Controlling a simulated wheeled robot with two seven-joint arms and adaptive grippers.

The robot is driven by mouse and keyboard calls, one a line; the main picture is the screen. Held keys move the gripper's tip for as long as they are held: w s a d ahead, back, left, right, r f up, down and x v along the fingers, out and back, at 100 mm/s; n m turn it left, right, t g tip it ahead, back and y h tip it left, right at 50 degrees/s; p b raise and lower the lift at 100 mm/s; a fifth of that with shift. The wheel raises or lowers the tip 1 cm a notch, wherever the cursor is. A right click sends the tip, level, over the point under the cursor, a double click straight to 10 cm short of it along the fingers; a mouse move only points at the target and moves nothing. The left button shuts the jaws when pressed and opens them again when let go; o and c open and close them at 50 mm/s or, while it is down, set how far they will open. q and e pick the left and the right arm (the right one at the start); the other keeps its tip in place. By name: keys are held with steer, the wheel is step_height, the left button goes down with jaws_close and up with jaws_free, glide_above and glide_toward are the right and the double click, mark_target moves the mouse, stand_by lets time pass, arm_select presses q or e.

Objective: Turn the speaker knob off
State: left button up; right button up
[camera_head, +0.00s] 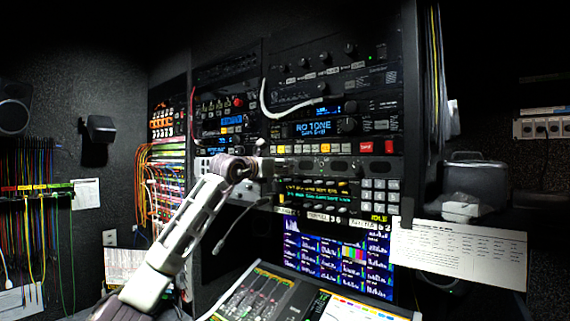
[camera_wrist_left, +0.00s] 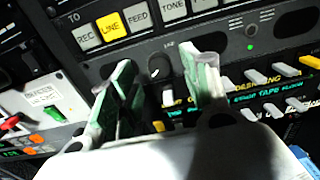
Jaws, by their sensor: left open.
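My left gripper (camera_head: 257,163) is at the rack front in the head view, against the panel below the red and yellow button row. In the left wrist view, its two green-padded fingers (camera_wrist_left: 155,78) are apart, with nothing held. A small dark round knob with a pale pointer mark (camera_wrist_left: 158,68) shows between the fingertips on the grey panel. I cannot tell whether the fingers touch it, and the small label above it is too blurred to read. The gripper hides this knob in the head view.
Lit buttons, including a yellow LINE button (camera_wrist_left: 109,23), sit just above the fingers. Small toggles (camera_wrist_left: 255,76) and a green-text display lie to the right. A monitor (camera_head: 335,258) and a mixing console (camera_head: 262,292) are below. A gooseneck microphone (camera_head: 232,225) hangs near the gripper.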

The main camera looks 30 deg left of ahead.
arm_select(q)
steer(key=shift+w+d+p, duration=0.1)
steer(key=shift+w+p, duration=0.3)
steer(key=shift+w, duration=0.85)
steer(key=c, duration=1)
steer(key=shift+n, duration=0.3)
steer(key=shift+n+b, duration=0.65)
steer(key=shift+n, duration=0.15)
steer(key=o, duration=1)
